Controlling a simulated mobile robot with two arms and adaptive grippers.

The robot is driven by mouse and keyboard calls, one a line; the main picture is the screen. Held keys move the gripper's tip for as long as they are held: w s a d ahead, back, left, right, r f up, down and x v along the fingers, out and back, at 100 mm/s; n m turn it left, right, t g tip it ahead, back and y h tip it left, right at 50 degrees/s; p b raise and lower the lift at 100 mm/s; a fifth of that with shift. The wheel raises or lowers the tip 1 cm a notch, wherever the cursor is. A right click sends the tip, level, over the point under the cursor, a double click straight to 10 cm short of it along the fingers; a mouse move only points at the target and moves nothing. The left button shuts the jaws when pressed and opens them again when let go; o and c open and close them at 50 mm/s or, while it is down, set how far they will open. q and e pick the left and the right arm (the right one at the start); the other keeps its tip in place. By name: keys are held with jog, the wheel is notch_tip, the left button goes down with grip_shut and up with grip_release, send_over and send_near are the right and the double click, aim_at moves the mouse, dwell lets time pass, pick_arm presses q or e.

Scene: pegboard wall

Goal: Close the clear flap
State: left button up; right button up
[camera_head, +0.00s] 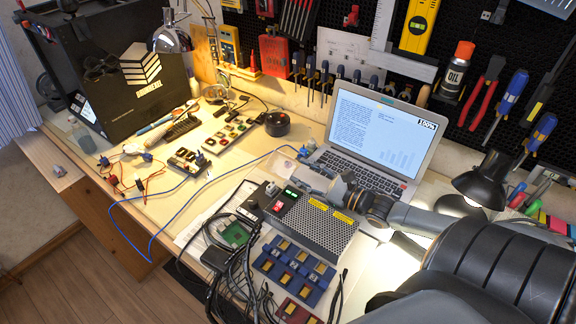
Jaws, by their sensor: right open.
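A grey, perforated power box (318,222) stands at the front middle of the bench. Its black left end carries a lit red switch (278,206) and a small green display (292,192). My right gripper (308,172) reaches in from the right, above the box's far side and in front of the laptop. It is open, with its fingers pointing left, a little beyond the switch end. My left gripper is not in view.
An open laptop (384,128) stands close behind my right gripper. Black cables (235,265) bunch at the box's left, and a blue tray of modules (294,270) lies in front. A black lamp (484,180) stands at right. A blue cable (150,232) hangs over the bench edge.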

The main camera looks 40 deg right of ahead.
aim_at(288, 163)
jog(key=shift+x, duration=2.85)
jog(key=shift+c, duration=0.6)
grip_shut()
